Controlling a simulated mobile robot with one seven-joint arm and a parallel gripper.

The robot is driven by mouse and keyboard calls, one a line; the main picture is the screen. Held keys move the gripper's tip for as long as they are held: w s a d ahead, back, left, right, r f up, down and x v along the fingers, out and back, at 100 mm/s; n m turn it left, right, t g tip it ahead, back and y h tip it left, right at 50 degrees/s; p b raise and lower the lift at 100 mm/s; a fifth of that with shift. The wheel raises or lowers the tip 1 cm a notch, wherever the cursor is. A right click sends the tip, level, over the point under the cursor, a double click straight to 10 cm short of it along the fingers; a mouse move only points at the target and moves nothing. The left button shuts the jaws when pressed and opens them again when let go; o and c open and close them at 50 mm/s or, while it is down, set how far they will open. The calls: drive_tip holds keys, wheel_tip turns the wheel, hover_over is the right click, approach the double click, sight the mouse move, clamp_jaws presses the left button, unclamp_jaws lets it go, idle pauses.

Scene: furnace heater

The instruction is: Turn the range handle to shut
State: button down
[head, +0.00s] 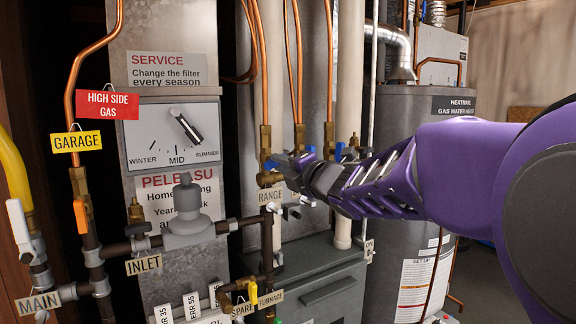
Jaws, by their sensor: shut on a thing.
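The RANGE label (270,196) hangs below a brass valve (267,180) on a copper line, centre of the head view. A blue handle (270,165) shows at this valve, mostly hidden by my gripper. My gripper (287,165) comes in from the right on my purple arm. Its fingertips are at the blue handle and appear shut on it. The handle's exact angle is hidden behind the fingers.
More blue valve handles (339,151) sit just right, close to the fingers. Pale vertical pipes (349,90) stand behind my gripper. The water heater (402,130) is behind my arm. A yellow FURNACE-side handle (252,293) and the grey regulator (187,212) lie lower left.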

drive_tip(key=m, duration=0.4)
drive_tip(key=c, duration=0.7)
unclamp_jaws()
